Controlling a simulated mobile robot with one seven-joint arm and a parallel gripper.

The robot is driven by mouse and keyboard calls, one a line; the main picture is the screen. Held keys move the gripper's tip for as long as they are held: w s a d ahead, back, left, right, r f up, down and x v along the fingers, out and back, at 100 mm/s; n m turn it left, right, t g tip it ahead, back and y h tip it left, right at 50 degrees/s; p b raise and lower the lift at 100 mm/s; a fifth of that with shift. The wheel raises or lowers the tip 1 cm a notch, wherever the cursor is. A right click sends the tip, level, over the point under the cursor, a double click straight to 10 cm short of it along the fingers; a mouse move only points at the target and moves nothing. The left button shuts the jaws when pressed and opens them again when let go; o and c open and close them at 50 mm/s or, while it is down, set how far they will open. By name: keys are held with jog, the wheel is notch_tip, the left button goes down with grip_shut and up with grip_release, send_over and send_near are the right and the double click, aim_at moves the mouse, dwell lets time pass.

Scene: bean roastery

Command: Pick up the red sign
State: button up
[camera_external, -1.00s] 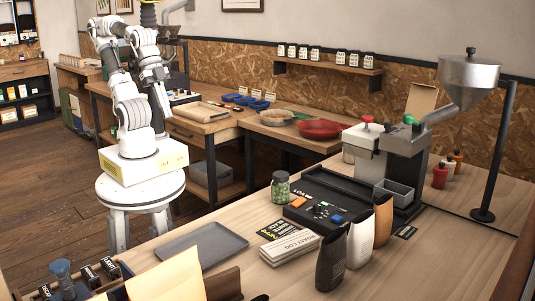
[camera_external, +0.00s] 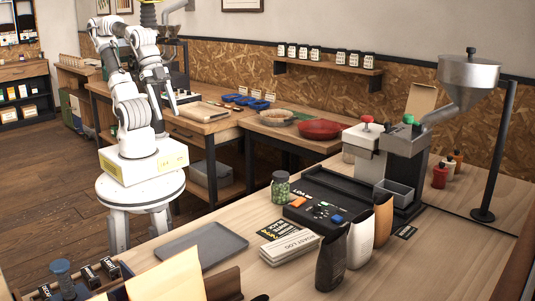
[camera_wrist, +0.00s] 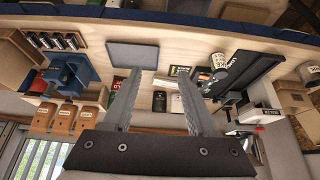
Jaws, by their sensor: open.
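I cannot make out a red sign for certain in either view. In the wrist view, a small patch of red and dark green (camera_wrist: 117,84) shows just left of my left finger, too small to identify. My gripper (camera_wrist: 160,72) is open, its two fingers wide apart with nothing between them. In the external view my arm is raised above its white base at the left, and its end is too small there to read clearly.
A grey tray (camera_external: 203,247) lies on the front table. A jar of green beans (camera_external: 280,187), a black panel (camera_external: 322,210), standing bags (camera_external: 331,262) and a grinder (camera_external: 404,165) crowd its right side. A red bowl (camera_external: 319,129) sits on the back counter.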

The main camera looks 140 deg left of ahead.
jog(key=w+d+f+n+g+h+b, duration=0.1)
jog(key=w+d+n+g+h, duration=0.3)
jog(key=w, duration=0.7)
jog(key=w+d+n+h+b, duration=0.1)
jog(key=w+n, duration=0.5)
jog(key=w, duration=0.5)
jog(key=n+t+h+b, duration=0.1)
jog(key=n+h+b, duration=0.1)
jog(key=n+h, duration=0.7)
send_near(222, 273)
jog(key=shift+n+y, duration=0.3)
jog(key=shift+n, duration=0.4)
jog(key=shift+r+b+x, duration=0.15)
jog(key=shift+b+x, duration=0.1)
jog(key=shift+x, duration=1.8)
jog(key=shift+r+b+x, duration=0.1)
jog(key=shift+b+x, duration=0.15)
jog(key=shift+x, duration=1.8)
grip_shut()
